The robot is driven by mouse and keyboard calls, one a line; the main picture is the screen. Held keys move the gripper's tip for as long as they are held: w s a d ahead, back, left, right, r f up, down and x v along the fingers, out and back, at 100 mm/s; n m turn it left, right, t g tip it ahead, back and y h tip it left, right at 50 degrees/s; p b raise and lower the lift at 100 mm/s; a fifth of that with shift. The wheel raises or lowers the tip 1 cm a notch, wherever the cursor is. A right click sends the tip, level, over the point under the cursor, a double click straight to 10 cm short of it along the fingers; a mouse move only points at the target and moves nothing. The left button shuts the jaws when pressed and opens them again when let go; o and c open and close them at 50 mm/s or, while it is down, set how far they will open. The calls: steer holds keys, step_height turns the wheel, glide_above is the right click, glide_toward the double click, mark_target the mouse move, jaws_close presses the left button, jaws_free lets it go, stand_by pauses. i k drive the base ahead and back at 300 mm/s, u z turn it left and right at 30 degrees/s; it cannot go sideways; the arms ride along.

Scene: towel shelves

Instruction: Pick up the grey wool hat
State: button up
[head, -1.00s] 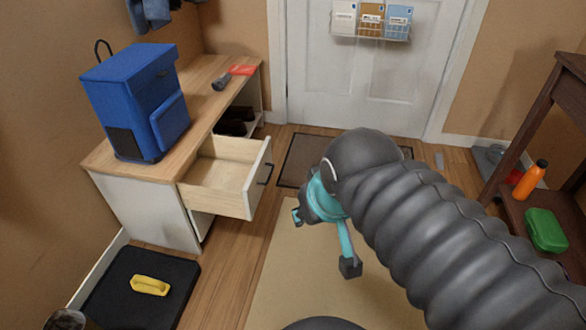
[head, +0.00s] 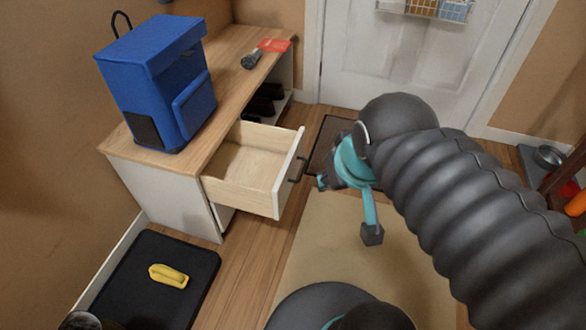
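I cannot make out a grey wool hat in this view. A dark rounded thing (head: 80,321) is cut off at the bottom left edge, and I cannot tell what it is. My gripper (head: 348,208) has teal fingers spread apart with nothing visible between them. It is above the floor, right of the open drawer (head: 250,175), at the end of my dark ribbed arm. The part of the drawer's inside that shows is bare.
A blue backpack (head: 155,85) stands on the wooden-topped bench (head: 222,85), with a flashlight (head: 252,60) and a red item (head: 274,45) behind it. A yellow object (head: 168,276) lies on the black mat (head: 130,262). A white door (head: 400,70) closes the back.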

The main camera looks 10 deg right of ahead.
mark_target(250, 60)
steer(key=z, duration=0.25)
steer(key=i, duration=0.35)
steer(key=z, duration=0.75)
steer(key=i, duration=2.1)
steer(key=u, duration=1.45)
steer(key=i, duration=0.4)
steer(key=u, duration=0.4)
